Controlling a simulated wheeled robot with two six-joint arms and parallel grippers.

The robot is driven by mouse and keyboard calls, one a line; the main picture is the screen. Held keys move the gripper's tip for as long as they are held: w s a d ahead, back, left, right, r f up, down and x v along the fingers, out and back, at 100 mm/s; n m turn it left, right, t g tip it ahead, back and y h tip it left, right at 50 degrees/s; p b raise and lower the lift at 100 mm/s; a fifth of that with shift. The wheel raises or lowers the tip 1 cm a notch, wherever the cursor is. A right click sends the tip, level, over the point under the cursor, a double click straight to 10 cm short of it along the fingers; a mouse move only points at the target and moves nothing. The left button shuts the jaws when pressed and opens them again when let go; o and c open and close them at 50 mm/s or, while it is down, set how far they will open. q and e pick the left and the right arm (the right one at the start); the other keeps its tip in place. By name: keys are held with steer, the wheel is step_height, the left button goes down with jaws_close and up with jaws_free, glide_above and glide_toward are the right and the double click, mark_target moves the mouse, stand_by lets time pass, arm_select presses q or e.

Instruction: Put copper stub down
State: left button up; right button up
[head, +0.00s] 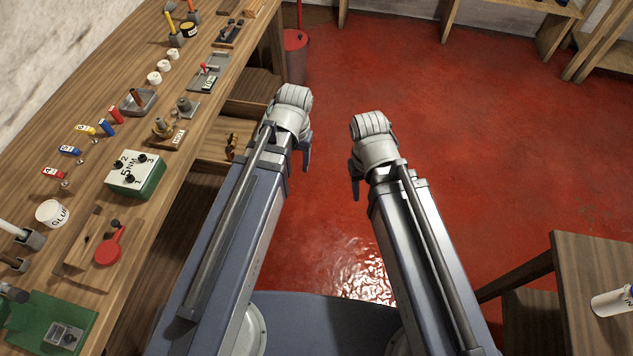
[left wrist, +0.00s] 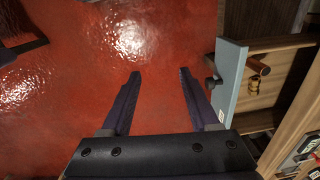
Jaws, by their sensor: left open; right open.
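A copper-coloured cylinder (left wrist: 258,66) lies in the open drawer (head: 212,150), beside a brass-coloured piece (left wrist: 253,88), in the left wrist view. It looks like the copper stub. In the head view the small pieces in the drawer are too small to tell apart. My left gripper (head: 304,152) is open over the red floor, just right of the drawer; its two fingers (left wrist: 160,75) are apart with nothing between them. My right gripper (head: 357,180) is open over the floor, further right, with no held object visible.
The wooden workbench (head: 75,125) on the left carries a grey tray with a brown cylinder (head: 137,97), a green-sided box (head: 135,175), a glue pot (head: 52,213) and several small items. A red bin (head: 295,60) stands behind. A table (head: 600,260) is at right. Floor between is clear.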

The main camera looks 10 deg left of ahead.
arm_select(q)
steer(key=s+d+m, duration=0.2)
steer(key=s+d, duration=0.4)
steer(key=d, duration=0.1)
steer(key=shift+s, duration=0.25)
stand_by(0.7)
